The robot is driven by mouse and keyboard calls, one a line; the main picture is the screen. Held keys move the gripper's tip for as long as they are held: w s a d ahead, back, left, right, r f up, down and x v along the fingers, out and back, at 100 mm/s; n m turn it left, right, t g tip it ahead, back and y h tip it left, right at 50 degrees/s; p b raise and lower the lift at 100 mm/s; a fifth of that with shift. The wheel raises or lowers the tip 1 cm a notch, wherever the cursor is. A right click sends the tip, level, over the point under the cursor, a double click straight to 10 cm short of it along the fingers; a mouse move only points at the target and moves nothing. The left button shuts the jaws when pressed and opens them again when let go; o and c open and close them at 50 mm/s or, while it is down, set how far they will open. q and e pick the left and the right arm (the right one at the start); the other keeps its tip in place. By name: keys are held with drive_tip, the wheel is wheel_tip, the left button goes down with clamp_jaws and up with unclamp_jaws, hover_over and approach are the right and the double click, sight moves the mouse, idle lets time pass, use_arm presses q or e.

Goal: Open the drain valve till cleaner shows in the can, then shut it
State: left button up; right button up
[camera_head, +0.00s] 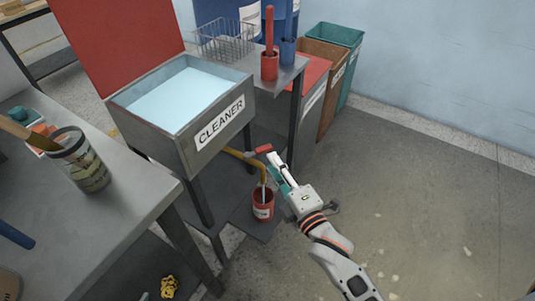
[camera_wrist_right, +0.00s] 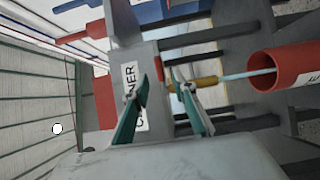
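The grey tub labelled CLEANER (camera_head: 178,142) holds pale blue liquid (camera_head: 182,97). A yellow drain pipe (camera_head: 240,154) leaves its lower front and bends down; a red valve handle (camera_head: 264,149) sits above it. A pale blue stream (camera_wrist_right: 248,74) runs from the pipe (camera_wrist_right: 207,81) into the red can (camera_wrist_right: 285,70). The can (camera_head: 263,212) stands upright under the outlet; I cannot tell the level inside. My right gripper (camera_head: 274,162) is beside the handle, its teal-padded fingers apart in the wrist view (camera_wrist_right: 165,92), with nothing seen gripped. My left gripper is out of view.
A steel table (camera_head: 120,195) at left carries a tinted jar (camera_head: 80,165). A side table (camera_head: 285,78) behind the tub holds a wire basket (camera_head: 222,44) and red cup (camera_head: 269,66). Bins (camera_head: 335,35) line the wall. Floor at right is clear.

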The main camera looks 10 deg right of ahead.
drive_tip(key=v, duration=0.5)
drive_tip(key=shift+w, duration=0.1)
idle(2.3)
